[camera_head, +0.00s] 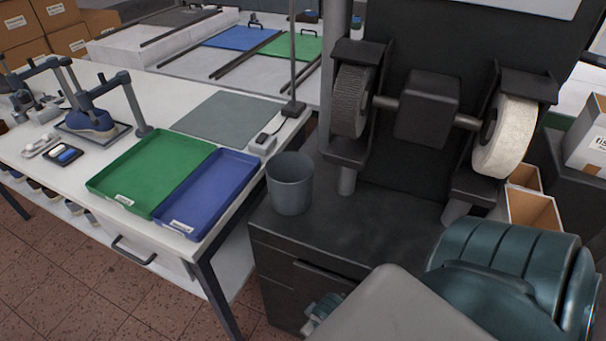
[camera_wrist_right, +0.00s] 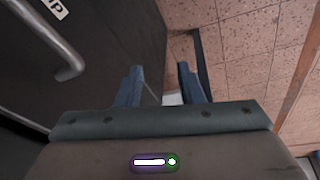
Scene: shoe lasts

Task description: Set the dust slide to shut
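I cannot pick out the dust slide for sure in either view. The bench grinder (camera_head: 425,110) stands on a dark cabinet (camera_head: 395,235), with a dark ridged wheel (camera_head: 350,100) at left and a pale wheel (camera_head: 505,137) at right. In the right wrist view, a metal bar handle (camera_wrist_right: 66,58) and a partly cut-off white label (camera_wrist_right: 53,8) are on a dark face at left. My right gripper (camera_wrist_right: 160,70) is open and empty, its two blue-grey fingers apart beside a dark face, with floor beyond. My left gripper is not in view.
My right arm covers the lower right of the head view. A grey cup (camera_head: 289,184) stands at the cabinet's left edge. A green tray (camera_head: 150,170) and a blue tray (camera_head: 208,192) lie on the white table (camera_head: 110,155). Tiled floor (camera_wrist_right: 245,60) is clear.

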